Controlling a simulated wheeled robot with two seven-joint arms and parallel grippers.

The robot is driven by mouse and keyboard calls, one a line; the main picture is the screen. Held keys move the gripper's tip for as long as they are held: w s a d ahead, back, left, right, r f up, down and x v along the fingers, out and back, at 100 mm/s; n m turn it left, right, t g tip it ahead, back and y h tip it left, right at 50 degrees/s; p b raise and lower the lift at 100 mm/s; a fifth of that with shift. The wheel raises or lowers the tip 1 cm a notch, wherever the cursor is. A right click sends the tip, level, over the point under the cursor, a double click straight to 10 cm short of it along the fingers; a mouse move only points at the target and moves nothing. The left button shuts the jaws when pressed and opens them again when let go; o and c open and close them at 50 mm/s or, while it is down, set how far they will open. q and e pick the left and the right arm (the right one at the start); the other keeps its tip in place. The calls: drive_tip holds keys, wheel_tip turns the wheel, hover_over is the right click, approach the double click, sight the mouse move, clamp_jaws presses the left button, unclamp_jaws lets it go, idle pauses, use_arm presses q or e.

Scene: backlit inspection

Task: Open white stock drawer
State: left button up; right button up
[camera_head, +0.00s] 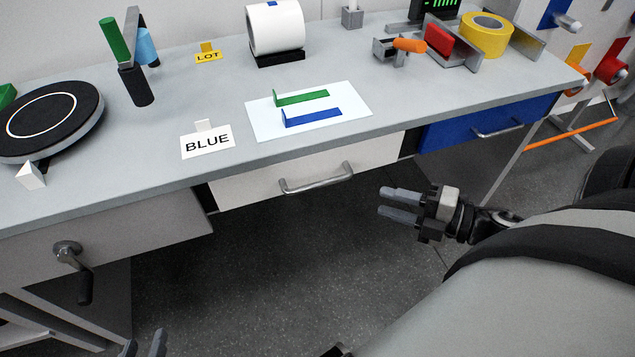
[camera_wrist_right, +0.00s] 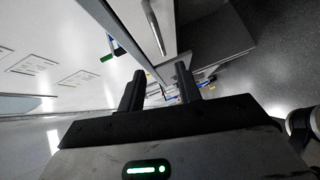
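The white stock drawer (camera_head: 250,187) is set under the front edge of the bench in the head view, and its front looks closed. Its silver bar handle (camera_head: 317,182) sits at the middle of the front; a silver bar handle (camera_wrist_right: 155,28) also shows beyond the fingers in the right wrist view. My right gripper (camera_head: 382,200) is open and empty, to the right of the handle and apart from it. Its two dark fingers (camera_wrist_right: 158,72) stand apart in the wrist view. My left gripper (camera_head: 144,345) shows only its fingertips at the bottom edge, spread apart, far from the drawer.
A blue drawer (camera_head: 460,132) with its own handle is to the right. A grey front with a crank (camera_head: 70,255) is to the left. Floor below is clear.

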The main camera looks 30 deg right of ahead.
sight(322, 186)
drive_tip(key=x, duration=1.5)
drive_tip(key=shift+w+a, duration=0.2)
drive_tip(key=shift+a, duration=0.2)
clamp_jaws()
